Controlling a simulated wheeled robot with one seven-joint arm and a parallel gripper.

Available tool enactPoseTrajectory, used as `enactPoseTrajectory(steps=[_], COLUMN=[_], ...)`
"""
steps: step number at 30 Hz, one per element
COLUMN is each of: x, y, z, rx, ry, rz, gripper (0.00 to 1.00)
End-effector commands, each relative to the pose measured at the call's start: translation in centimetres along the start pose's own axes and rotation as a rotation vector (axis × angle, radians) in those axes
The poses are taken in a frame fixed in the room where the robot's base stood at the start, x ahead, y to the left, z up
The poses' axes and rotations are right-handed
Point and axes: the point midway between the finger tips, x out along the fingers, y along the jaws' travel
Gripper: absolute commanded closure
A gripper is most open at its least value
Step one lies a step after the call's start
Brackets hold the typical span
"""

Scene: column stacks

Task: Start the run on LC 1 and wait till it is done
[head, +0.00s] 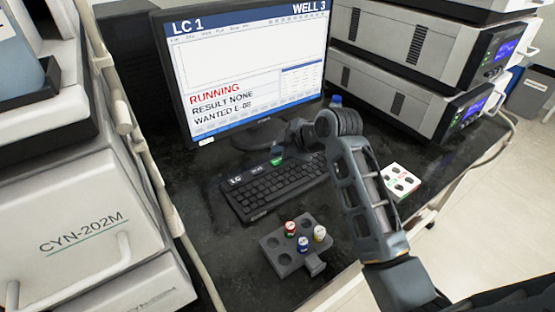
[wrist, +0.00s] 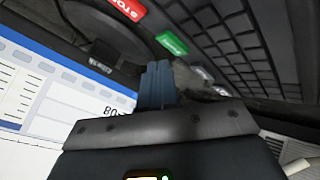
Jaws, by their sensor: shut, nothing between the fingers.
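The LC 1 monitor (head: 245,75) shows "LC 1", "WELL 3", red "RUNNING", "RESULT NONE" and "WANTED E-08". The plot area on it looks blank. The black keyboard (head: 275,188) lies in front of the monitor and is labelled LC. A green key (wrist: 171,43) and a red STOP key (wrist: 128,8) show on it in the wrist view; the green one also shows in the head view (head: 277,161). My gripper (wrist: 157,68) is shut and empty, close over the keyboard near the green key. Whether it touches the key I cannot tell.
A white tray with dark wells (head: 401,173) lies right of my arm. Stacked instruments (head: 400,85) stand at the back right; a large CYN-202M unit (head: 75,220) stands left.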

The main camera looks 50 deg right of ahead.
Motion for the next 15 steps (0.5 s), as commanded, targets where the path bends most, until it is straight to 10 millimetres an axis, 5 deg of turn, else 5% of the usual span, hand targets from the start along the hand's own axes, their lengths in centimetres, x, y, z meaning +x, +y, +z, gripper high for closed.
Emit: enactPoseTrajectory(steps=[15], x=[-3.3], y=[2.4], z=[-2.4], rx=[-0.001], ry=[0.0], rz=[0.0], gripper=[1.0])
